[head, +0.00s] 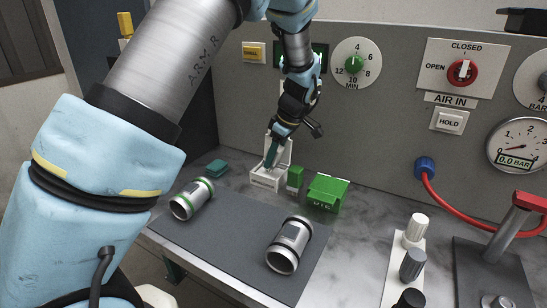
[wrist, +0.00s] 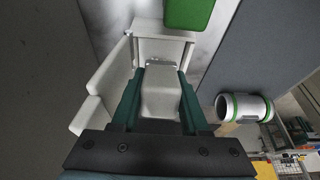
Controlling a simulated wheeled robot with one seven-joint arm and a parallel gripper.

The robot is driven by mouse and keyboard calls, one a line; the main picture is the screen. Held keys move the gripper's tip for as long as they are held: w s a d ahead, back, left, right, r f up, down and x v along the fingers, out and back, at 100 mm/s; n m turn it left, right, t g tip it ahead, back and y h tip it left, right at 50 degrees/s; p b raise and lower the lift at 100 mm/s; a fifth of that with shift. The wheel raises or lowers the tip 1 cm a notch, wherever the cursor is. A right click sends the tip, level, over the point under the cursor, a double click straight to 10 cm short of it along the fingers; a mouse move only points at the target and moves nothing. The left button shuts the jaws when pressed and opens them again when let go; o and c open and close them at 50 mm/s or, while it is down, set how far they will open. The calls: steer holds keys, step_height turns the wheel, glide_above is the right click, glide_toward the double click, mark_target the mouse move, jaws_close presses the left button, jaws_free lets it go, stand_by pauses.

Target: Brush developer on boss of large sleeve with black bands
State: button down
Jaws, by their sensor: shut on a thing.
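The sleeve with black bands (head: 290,245) lies on its side at the front right of the dark grey mat, its open end towards me. My gripper (head: 272,158) is at the white holder (head: 267,181) behind the mat. In the wrist view, its teal fingers (wrist: 160,100) are shut on a pale grey block (wrist: 160,92) within the white holder (wrist: 118,72). Whether this block is the brush's handle I cannot tell; no bristles show. A sleeve with green bands (head: 192,200) lies at the mat's left; it also shows in the wrist view (wrist: 246,107).
A green block (head: 295,178) and an open green box (head: 327,192) stand right of the holder. A teal pad (head: 217,168) lies left. The mat (head: 235,232) is clear between the sleeves. Knobbed pegs (head: 413,262) and a red-handled fixture (head: 515,220) stand right.

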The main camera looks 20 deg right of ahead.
steer(key=shift+r+p, duration=1.65)
steer(key=shift+r, duration=1.45)
